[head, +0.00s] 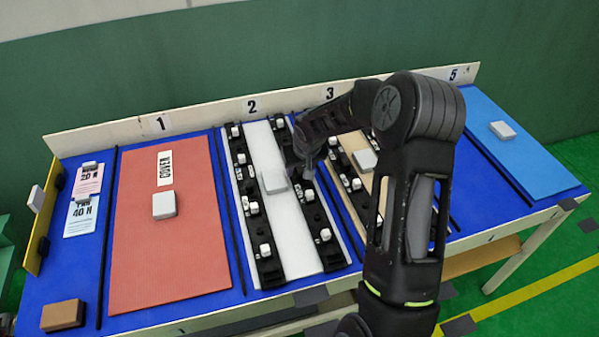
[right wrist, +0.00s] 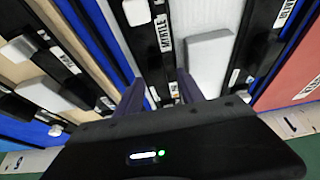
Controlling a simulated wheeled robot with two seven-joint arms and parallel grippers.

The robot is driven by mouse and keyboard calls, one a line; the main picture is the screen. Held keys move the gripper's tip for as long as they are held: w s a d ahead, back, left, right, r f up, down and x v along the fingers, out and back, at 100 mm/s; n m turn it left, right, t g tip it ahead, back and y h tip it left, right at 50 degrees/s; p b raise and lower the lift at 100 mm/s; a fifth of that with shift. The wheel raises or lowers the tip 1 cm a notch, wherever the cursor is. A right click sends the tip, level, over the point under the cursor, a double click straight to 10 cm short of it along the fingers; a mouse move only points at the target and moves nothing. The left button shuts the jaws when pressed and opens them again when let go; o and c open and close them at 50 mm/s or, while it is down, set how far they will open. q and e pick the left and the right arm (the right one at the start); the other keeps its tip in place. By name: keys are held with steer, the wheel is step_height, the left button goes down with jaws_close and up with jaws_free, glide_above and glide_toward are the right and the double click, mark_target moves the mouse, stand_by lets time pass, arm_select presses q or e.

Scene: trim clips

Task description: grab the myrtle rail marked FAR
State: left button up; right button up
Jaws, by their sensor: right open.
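A black rail with a white label reading MYRTLE (right wrist: 165,62) runs along one edge of the white panel in the right wrist view. It appears to be the right-hand black rail (head: 317,218) in lane 2 in the head view, with white blocks along it. I cannot read a FAR mark on it. My right gripper (head: 305,158) is above the far part of this rail, open and empty. In the right wrist view its two fingers (right wrist: 162,92) straddle the line of the rail; I cannot tell whether they touch it. My left gripper is not in view.
The white panel (head: 267,155) bears a grey-white block and a second black rail (head: 258,218) on its left. A red panel (head: 165,245) lies in lane 1, a tan panel (head: 352,145) in lane 3, a light-blue panel (head: 535,165) in lane 5. A low numbered board (head: 205,117) edges the back.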

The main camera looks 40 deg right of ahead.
steer(key=shift+f, duration=0.15)
steer(key=shift+c, duration=0.4)
jaws_close()
stand_by(0.4)
stand_by(0.9)
